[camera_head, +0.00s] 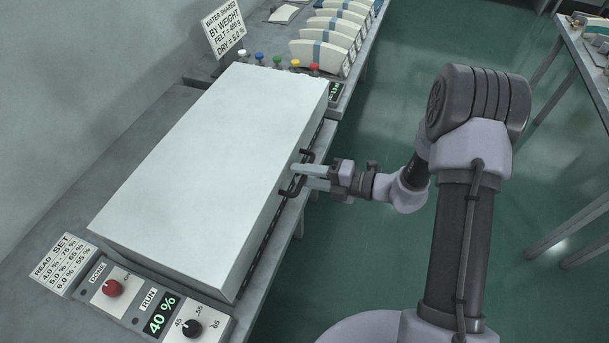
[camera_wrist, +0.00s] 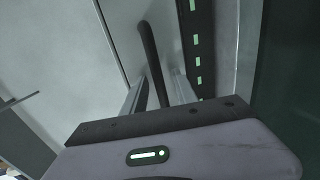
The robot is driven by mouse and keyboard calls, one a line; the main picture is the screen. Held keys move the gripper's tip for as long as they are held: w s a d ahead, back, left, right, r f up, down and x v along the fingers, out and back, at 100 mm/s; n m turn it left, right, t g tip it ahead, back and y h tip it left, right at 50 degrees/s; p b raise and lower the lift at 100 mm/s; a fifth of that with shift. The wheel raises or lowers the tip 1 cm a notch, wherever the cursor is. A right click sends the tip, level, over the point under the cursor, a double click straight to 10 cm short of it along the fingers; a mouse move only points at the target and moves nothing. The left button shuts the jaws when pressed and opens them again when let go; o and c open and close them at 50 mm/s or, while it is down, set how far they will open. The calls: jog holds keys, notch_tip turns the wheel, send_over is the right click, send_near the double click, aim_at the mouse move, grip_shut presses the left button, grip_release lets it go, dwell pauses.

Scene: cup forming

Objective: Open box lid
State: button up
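The large white box lid (camera_head: 215,165) lies flat and closed over the box on the bench. A black bar handle (camera_head: 284,192) stands out from its right side. My gripper (camera_head: 312,177) reaches the handle from the right, with its two pale fingers apart. In the wrist view, the black handle (camera_wrist: 151,60) runs between the two fingertips (camera_wrist: 158,88). Gaps show beside the bar, so the fingers look open around it rather than closed on it. The handle's lower end is hidden behind the gripper body.

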grip_shut()
dwell(1.4)
